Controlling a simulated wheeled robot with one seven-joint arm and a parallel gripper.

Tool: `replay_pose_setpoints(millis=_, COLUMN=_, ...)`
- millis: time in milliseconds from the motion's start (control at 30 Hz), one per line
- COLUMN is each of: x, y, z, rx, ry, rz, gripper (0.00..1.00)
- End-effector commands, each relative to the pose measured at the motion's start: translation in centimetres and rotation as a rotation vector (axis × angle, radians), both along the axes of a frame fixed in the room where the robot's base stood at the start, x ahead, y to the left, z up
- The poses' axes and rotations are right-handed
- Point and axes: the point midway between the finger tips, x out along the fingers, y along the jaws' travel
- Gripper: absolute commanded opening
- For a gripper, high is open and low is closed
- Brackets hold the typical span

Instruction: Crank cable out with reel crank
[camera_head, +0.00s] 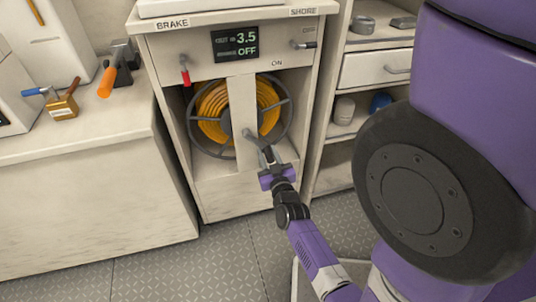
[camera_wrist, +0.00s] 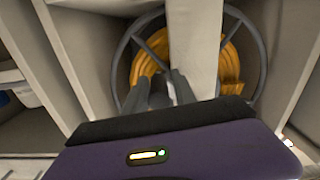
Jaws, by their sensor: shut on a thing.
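The cable reel (camera_head: 283,112) carries coiled orange cable (camera_head: 212,104) inside an open-fronted white cabinet (camera_head: 222,197), behind a pale upright post (camera_head: 241,100). The grey reel crank (camera_head: 251,136) sits in front of the post, low at the reel's middle. My gripper (camera_head: 268,156) is shut on the crank's handle; its fingers hide most of the grip. In the wrist view the fingers (camera_wrist: 163,92) point at the reel with the orange cable (camera_wrist: 231,65) behind. A display (camera_head: 236,43) reads 3.5 and OFF.
A counter (camera_head: 75,145) with tools stands left, shelves (camera_head: 375,45) right. The patterned floor in front is partly clear.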

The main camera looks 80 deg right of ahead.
Motion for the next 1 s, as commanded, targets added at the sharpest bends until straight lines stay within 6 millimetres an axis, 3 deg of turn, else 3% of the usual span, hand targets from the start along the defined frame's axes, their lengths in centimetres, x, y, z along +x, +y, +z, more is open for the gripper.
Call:
replay_pose_setpoints(millis=367, x=-1.4, y=-0.5, z=1.4, rx=-0.049, ry=0.111, rz=-0.011, gripper=0.00)
replay_pose_setpoints(millis=1000, x=-3.7, y=-1.5, z=6.5, rx=-0.273, ry=0.649, rz=-0.012, gripper=0.00)
